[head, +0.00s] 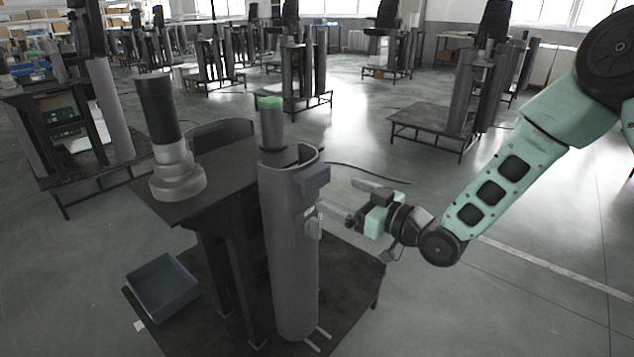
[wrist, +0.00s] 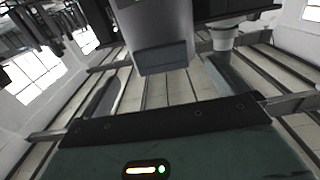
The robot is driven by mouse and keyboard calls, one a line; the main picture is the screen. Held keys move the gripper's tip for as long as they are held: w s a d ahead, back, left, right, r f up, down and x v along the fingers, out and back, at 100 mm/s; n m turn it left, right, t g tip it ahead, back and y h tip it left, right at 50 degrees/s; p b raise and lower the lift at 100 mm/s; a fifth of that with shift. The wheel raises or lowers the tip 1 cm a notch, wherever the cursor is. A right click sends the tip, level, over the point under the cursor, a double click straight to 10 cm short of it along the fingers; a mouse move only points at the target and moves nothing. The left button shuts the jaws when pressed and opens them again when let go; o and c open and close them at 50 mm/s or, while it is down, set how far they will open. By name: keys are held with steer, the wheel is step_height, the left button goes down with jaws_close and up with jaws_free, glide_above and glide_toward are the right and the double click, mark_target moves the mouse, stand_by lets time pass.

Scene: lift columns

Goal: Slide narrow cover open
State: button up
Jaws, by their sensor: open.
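A tall grey curved cover (head: 288,255) stands upright at the near right side of the lift column. A dark block-shaped handle (head: 313,180) sticks out near its top, with a small light fitting (head: 313,228) below it. In the wrist view the cover (wrist: 158,25) and the dark handle block (wrist: 166,58) are ahead, between the fingers in the picture. My gripper (head: 334,213) is to the right of the cover, slightly below the handle. In the wrist view my gripper (wrist: 165,90) has its fingers wide apart with nothing between them. Contact with the cover cannot be told.
A green-topped cylinder (head: 271,125) rises behind the cover. A dark tabletop (head: 222,165) carries a grey stepped cylinder (head: 175,165). A blue-grey bin (head: 162,287) sits on the low base plate (head: 360,262). Floor to the right is open; similar stations stand behind.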

mark_target(319, 185)
steer(key=x, duration=0.8)
steer(key=shift+w+a, duration=0.1)
steer(key=shift+a, duration=0.1)
